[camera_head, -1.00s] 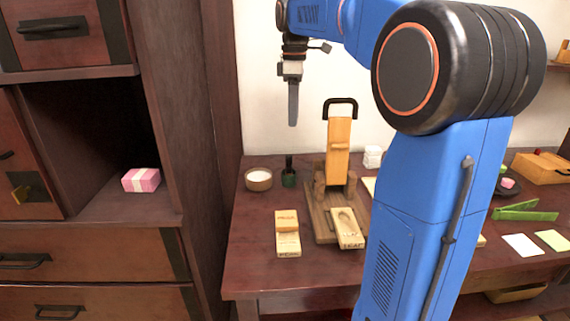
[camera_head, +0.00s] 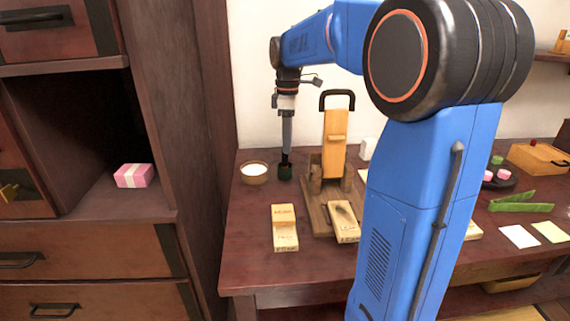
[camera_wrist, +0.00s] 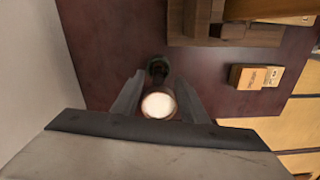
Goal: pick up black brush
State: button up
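The black brush (camera_head: 285,159) stands upright in a small dark green holder (camera_head: 285,173) on the dark red table, beside a bowl. In the wrist view the brush and holder (camera_wrist: 157,68) show dark, just beyond and between the fingertips. My gripper (camera_head: 286,150) points straight down directly over the brush, its tips at about the height of the handle top. In the wrist view my gripper (camera_wrist: 160,80) has its two fingers apart with nothing clasped between them. The fingers overlap the upper part of the brush in the head view.
A round bowl with white contents (camera_head: 254,173) stands close left of the holder. A wooden stand (camera_head: 334,145) with a black handle is at the right. Small wooden boxes (camera_head: 285,228) lie in front. The wall is behind; a dark cabinet (camera_head: 170,120) is at the left.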

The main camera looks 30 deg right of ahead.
aim_at(285, 165)
jog(key=shift+w+a+f, duration=0.15)
jog(key=shift+f, duration=1.3)
jog(key=shift+w+a+f, duration=0.1)
jog(key=shift+f, duration=1.3)
grip_shut()
